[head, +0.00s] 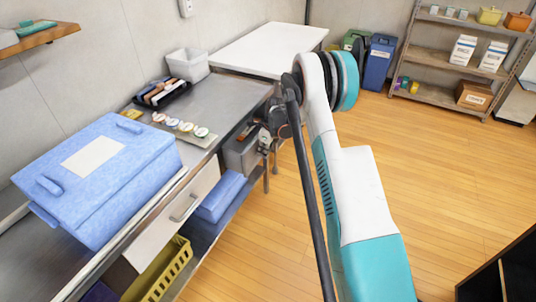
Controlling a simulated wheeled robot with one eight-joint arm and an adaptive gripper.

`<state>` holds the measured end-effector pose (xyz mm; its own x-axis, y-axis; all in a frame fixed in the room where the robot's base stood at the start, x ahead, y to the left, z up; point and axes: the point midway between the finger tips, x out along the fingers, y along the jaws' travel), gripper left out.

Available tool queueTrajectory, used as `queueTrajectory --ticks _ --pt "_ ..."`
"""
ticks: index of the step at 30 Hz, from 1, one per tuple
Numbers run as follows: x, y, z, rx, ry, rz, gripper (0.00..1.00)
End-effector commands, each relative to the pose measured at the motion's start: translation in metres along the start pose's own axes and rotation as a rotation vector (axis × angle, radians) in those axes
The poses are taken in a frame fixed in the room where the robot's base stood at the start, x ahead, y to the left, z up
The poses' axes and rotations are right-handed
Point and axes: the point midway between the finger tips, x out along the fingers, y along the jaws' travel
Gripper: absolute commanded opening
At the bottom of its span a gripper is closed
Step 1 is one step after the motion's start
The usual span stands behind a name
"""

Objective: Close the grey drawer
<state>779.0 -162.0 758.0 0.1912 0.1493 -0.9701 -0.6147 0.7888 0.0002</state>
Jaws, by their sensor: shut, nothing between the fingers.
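The grey drawer (238,157) is under the metal counter, beyond the white-fronted drawer. It appears to stand partly out from the counter front, with its open top showing and some dark and orange items inside. My gripper (265,145) is shut and empty at the drawer's outer right end, close to its front. The picture is too small to tell whether it touches the drawer. My gripper and arm hide part of the drawer front and its handle.
The metal counter (222,92) holds a blue box (120,190), a black tray and small round items. A white-fronted drawer (165,222) is nearer. Below are a blue container (222,197) and a yellow basket (165,272).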

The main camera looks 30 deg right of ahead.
Motion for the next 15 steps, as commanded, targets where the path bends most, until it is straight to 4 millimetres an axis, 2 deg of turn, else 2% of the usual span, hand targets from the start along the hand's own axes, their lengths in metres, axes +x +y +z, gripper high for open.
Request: queueTrajectory --ticks 1,3,7,11,15 --pt "0.005 0.002 0.016 -0.005 -0.001 0.001 0.0" --pt "0.011 0.002 0.036 -0.006 -0.001 0.001 0.0" --pt "0.018 0.001 0.069 -0.004 -0.001 0.0 0.0" --pt "0.023 0.001 0.09 -0.003 -0.001 0.0 0.0" --pt "0.024 0.001 0.098 -0.001 -0.002 0.0 0.0"
